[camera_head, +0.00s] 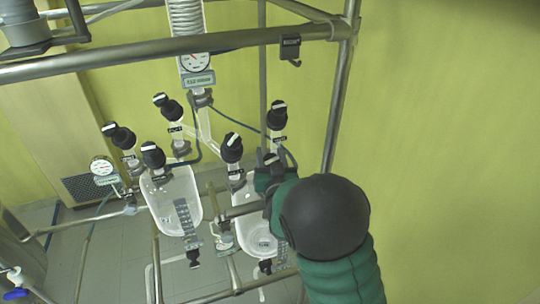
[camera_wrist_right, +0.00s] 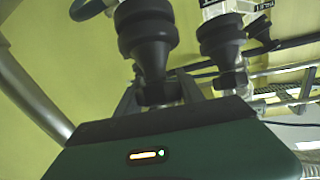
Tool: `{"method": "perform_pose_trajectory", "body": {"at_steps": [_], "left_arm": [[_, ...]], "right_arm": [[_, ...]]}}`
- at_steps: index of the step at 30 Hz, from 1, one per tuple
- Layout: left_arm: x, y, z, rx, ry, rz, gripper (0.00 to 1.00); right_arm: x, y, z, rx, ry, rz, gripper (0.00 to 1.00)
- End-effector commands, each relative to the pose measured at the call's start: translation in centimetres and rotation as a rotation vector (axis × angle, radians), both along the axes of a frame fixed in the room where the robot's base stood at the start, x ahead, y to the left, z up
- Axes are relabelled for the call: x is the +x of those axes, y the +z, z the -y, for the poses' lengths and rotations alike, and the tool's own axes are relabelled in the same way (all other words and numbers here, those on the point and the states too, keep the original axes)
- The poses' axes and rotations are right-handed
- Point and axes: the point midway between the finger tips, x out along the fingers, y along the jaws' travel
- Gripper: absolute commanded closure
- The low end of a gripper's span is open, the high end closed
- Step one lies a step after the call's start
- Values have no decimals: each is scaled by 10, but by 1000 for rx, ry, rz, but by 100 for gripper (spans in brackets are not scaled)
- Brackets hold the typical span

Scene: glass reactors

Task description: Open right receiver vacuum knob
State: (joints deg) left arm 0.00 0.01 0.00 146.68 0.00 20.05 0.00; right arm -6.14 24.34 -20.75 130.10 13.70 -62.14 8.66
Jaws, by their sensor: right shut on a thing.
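My right gripper (camera_head: 268,178) reaches in from the lower right at the right glass receiver (camera_head: 258,238). It is shut on a black knob (camera_head: 271,160) with a white pointer mark, above that receiver. In the right wrist view, a black ribbed knob (camera_wrist_right: 146,38) stands at the jaws, and its lower part sits between the fingers. A second black knob (camera_wrist_right: 221,40) stands just to its right, apart from the jaws. The knob's label is hidden or too small to read. My left gripper is not in view.
Other black knobs stand close by, one to the left (camera_head: 231,148) and one behind (camera_head: 277,115). A left glass receiver (camera_head: 160,205) has several knobs above it. Metal frame bars (camera_head: 150,50) cross overhead and at the right. The yellow wall (camera_head: 450,120) side is clear.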

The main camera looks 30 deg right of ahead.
Motion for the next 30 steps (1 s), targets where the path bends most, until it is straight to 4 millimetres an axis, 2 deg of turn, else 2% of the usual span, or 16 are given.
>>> {"method": "perform_pose_trajectory", "body": {"at_steps": [1,19,20,24,30], "left_arm": [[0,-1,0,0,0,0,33],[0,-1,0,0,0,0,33],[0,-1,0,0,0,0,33],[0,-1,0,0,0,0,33],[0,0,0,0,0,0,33]], "right_arm": [[-1,-6,-2,4,3,-15,96],[-1,-8,-2,5,4,-19,96],[-1,-8,-2,4,4,-19,52],[-1,-6,-2,3,3,-14,33],[-1,-3,-1,2,2,-8,33]]}}
